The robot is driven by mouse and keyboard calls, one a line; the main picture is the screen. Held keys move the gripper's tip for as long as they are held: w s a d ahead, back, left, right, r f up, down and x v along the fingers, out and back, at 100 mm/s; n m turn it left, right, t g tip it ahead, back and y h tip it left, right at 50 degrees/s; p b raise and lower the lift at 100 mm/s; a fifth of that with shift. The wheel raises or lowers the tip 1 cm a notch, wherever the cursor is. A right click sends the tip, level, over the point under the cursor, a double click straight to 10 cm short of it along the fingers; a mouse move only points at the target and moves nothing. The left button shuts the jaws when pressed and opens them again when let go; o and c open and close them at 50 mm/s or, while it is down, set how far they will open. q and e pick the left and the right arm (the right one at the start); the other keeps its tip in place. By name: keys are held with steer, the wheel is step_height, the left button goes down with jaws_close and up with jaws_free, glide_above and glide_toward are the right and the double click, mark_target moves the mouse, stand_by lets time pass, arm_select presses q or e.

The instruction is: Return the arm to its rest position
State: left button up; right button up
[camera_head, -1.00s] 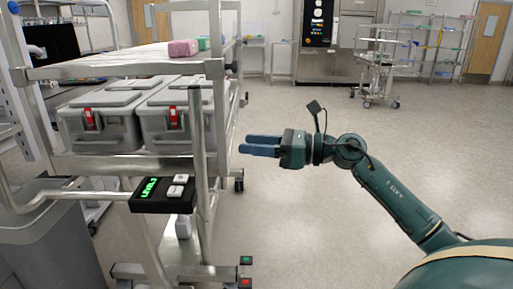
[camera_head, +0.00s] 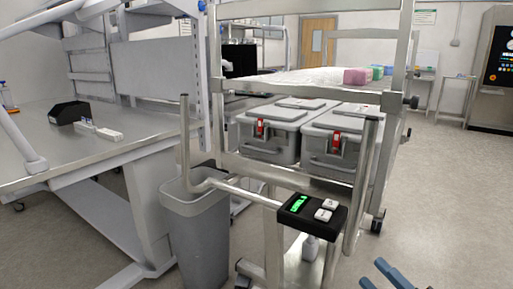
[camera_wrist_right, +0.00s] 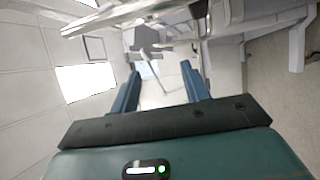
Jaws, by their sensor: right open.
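My right gripper (camera_head: 385,275) shows only as blue fingertips at the bottom edge of the head view, right of the cart's control box. The rest of my right arm is out of that view. In the right wrist view the same gripper (camera_wrist_right: 160,85) has its two blue fingers spread well apart, with nothing between them. It is open and empty. My left gripper is not in any view.
A metal cart (camera_head: 315,184) holds two grey lidded bins (camera_head: 268,132) with red latches, and pink and green blocks on top. A control box (camera_head: 312,212) sits on its handle. A grey waste bin (camera_head: 198,235) and workbench (camera_head: 60,165) stand left. Floor right of the cart is clear.

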steer(key=s+a+f+m+g+h, duration=0.2)
steer(key=s+a+f+m+h, duration=0.15)
steer(key=s+f+m, duration=0.5)
steer(key=s+a+f+m+g+h, duration=0.25)
steer(key=s+a+f+m, duration=0.2)
steer(key=m, duration=0.75)
arm_select(q)
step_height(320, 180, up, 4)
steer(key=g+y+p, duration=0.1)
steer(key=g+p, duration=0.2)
steer(key=p, duration=1.3)
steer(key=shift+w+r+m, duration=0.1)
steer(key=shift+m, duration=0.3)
arm_select(e)
steer(key=r+g, duration=0.2)
steer(key=r+n+g, duration=0.1)
steer(key=r, duration=0.1)
steer(key=shift+a+h, duration=0.3)
steer(key=shift+h, duration=0.1)
